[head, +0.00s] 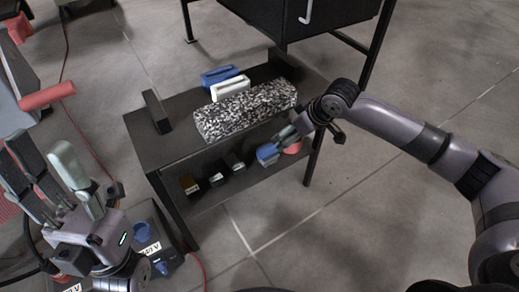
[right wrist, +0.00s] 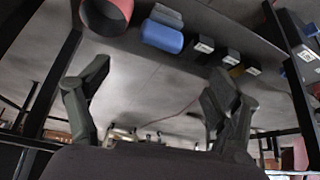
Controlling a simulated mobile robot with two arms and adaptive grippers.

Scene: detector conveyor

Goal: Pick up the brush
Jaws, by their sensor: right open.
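No thing here shows clearly as a brush. A blue rounded piece (head: 267,152) and a red piece (head: 293,147) sit at the right end of the lower shelf. In the right wrist view the blue piece (right wrist: 162,36) lies beside the red round piece (right wrist: 106,14). My right gripper (head: 286,134) is at the right front edge of the stand, close to these pieces. In the right wrist view its fingers (right wrist: 160,76) are spread with nothing between them. My left gripper (head: 45,150) is at the lower left, fingers apart and empty, away from the stand.
A speckled block (head: 246,110), a white holder (head: 230,88), a blue holder (head: 220,75) and a black upright piece (head: 157,111) stand on the dark stand (head: 150,150). Several small labelled black blocks (head: 215,174) line the lower shelf. A dark cabinet (head: 300,15) stands behind.

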